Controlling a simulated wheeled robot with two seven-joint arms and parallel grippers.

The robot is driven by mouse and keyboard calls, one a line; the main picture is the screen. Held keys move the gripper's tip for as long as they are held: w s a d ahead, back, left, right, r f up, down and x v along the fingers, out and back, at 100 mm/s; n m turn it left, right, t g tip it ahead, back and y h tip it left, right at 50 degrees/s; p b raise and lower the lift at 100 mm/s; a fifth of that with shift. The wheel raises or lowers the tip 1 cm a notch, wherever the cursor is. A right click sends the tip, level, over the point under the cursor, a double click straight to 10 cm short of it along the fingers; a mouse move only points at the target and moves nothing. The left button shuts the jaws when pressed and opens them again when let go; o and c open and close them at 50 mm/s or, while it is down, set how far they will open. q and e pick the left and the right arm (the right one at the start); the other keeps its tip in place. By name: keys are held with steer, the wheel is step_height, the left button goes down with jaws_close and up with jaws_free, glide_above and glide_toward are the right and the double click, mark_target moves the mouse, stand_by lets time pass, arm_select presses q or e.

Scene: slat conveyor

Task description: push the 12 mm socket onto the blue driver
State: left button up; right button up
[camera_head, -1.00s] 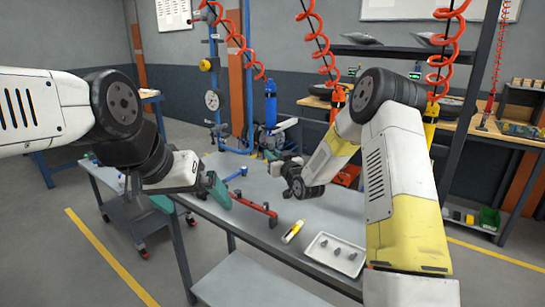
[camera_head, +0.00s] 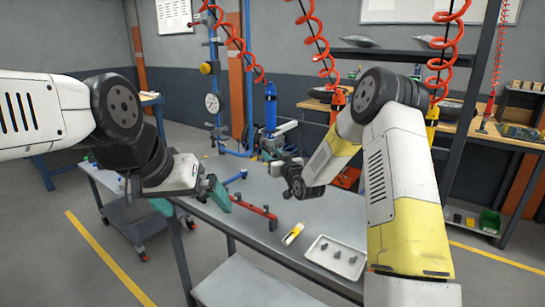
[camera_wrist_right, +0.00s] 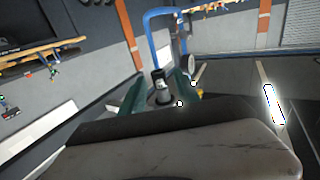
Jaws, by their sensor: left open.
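The blue driver (camera_head: 270,107) hangs upright beneath a red coiled hose in the head view, behind my right gripper. My right gripper (camera_head: 272,154) is just below it, its fingertips partly hidden by the wrist. In the right wrist view, its two teal fingers (camera_wrist_right: 158,92) stand either side of a small dark socket (camera_wrist_right: 162,88) and appear shut on it. I cannot read its size. Whether the socket touches the driver cannot be told. My left gripper (camera_head: 218,192), with teal fingers, is open and empty above the table's left part.
A white tray (camera_head: 312,261) with a few grey sockets (camera_head: 337,253) lies at the table's (camera_head: 262,188) front right. A yellow-and-white tool (camera_head: 293,234) and a red rail (camera_head: 258,212) lie left of it. A blue pipe frame (camera_head: 220,80) stands behind.

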steer(key=o, duration=0.6)
steer(key=shift+c, duration=0.2)
